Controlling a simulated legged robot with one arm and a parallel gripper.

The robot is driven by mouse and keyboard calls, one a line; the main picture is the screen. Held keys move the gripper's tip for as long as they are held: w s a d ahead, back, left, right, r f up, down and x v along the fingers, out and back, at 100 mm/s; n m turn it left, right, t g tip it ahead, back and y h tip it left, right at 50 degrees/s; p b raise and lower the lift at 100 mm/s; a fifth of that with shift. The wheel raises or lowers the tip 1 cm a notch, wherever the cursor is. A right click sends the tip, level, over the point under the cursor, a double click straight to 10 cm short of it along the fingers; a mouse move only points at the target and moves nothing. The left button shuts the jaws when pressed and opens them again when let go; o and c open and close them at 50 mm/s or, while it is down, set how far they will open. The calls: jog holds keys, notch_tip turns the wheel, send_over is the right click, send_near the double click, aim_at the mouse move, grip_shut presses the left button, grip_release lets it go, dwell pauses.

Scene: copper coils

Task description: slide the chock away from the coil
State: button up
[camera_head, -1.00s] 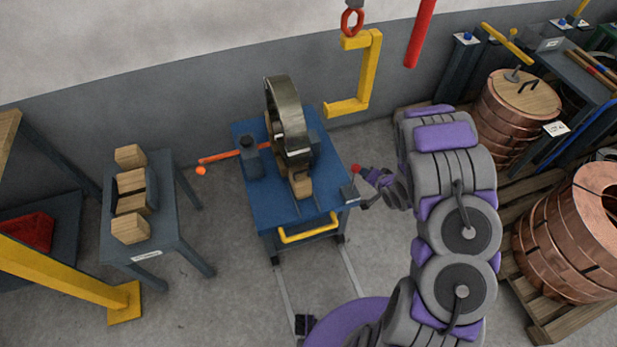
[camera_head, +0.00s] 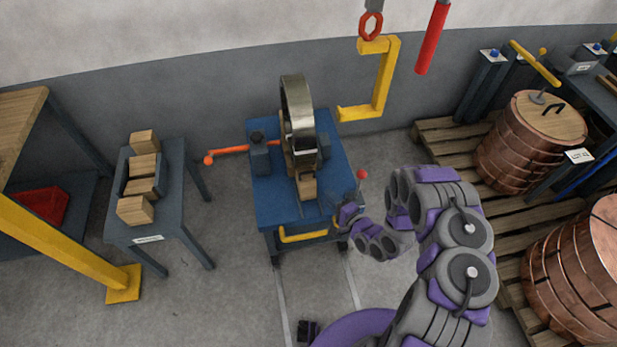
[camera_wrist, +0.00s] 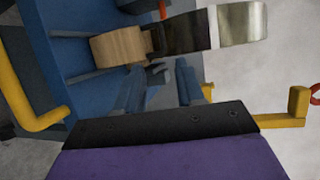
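The coil (camera_head: 295,90), a shiny steel ring, stands upright on a blue cart (camera_head: 278,208). The chock (camera_head: 306,187), a small wooden block, sits at the coil's near side on the cart. In the wrist view the chock (camera_wrist: 117,47) shows its pale wood face, with the coil (camera_wrist: 232,22) to its right. My gripper (camera_head: 343,213) is at the cart's front right corner, to the right of and nearer than the chock, not touching it. Its two grey fingers (camera_wrist: 160,88) stand apart with nothing between them. The contact between chock and coil is partly hidden.
A yellow handle (camera_head: 303,236) runs along the cart's front. A red-knobbed lever (camera_head: 361,175) rises at its right side. A yellow hook (camera_head: 382,82) hangs behind. A small table (camera_head: 177,215) with wooden blocks stands left. Copper coils (camera_head: 505,150) sit on pallets at right.

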jog(key=w+d+b+x, duration=0.1)
jog(key=x, duration=0.5)
jog(key=b, duration=0.1)
send_over(311, 185)
jog(key=shift+s+a+f, duration=0.2)
jog(key=shift+s+f, duration=0.1)
jog(key=shift+f, duration=0.35)
jog(key=shift+w, duration=0.2)
jog(key=shift+w+d, duration=0.15)
jog(key=shift+d, duration=0.2)
jog(key=shift+a, duration=0.4)
jog(key=c, duration=0.6)
grip_shut()
jog(key=shift+d, duration=0.2)
